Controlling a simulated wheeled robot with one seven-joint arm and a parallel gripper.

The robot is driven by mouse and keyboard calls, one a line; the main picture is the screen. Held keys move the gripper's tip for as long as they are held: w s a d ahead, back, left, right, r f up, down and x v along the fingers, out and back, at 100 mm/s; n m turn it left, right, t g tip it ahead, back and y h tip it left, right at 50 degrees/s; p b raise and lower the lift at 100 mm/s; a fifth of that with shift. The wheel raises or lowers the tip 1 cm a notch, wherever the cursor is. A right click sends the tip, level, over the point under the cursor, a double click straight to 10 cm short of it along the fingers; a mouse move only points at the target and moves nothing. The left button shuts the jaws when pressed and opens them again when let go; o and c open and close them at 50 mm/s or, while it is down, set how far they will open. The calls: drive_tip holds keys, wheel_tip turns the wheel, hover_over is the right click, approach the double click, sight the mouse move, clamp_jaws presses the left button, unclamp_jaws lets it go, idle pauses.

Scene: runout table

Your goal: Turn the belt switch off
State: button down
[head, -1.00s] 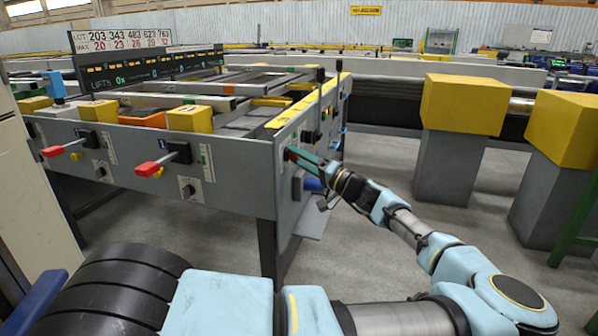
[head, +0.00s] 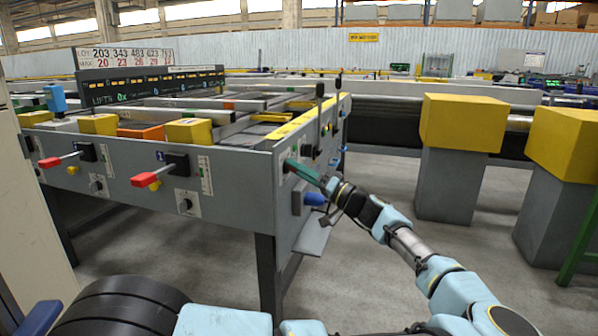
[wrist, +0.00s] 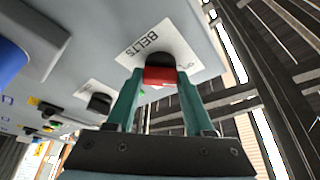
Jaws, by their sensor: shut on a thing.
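The belt switch (wrist: 160,75) is a black knob with a red grip on a white plate marked BELTS (wrist: 143,42), on the grey end panel of the runout table (head: 225,165). In the wrist view the red grip sits between the two green fingers of my gripper, which is shut on it. Small lettering beside the knob is partly hidden, and I cannot read the switch's position. In the head view my gripper (head: 296,167) reaches the end panel from the right, and its fingers cover most of the switch.
A blue knob (head: 314,198) sticks out below my gripper. Another black knob (wrist: 100,103) is near the switch. Two red-handled levers (head: 146,180) are on the table's front panel.

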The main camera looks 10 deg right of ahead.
drive_tip(key=shift+c, duration=1.4)
unclamp_jaws()
drive_tip(key=v, duration=1)
drive_tip(key=shift+s+d+f, duration=0.15)
drive_tip(key=shift+s+d, duration=0.1)
drive_tip(key=shift+s+d, duration=0.1)
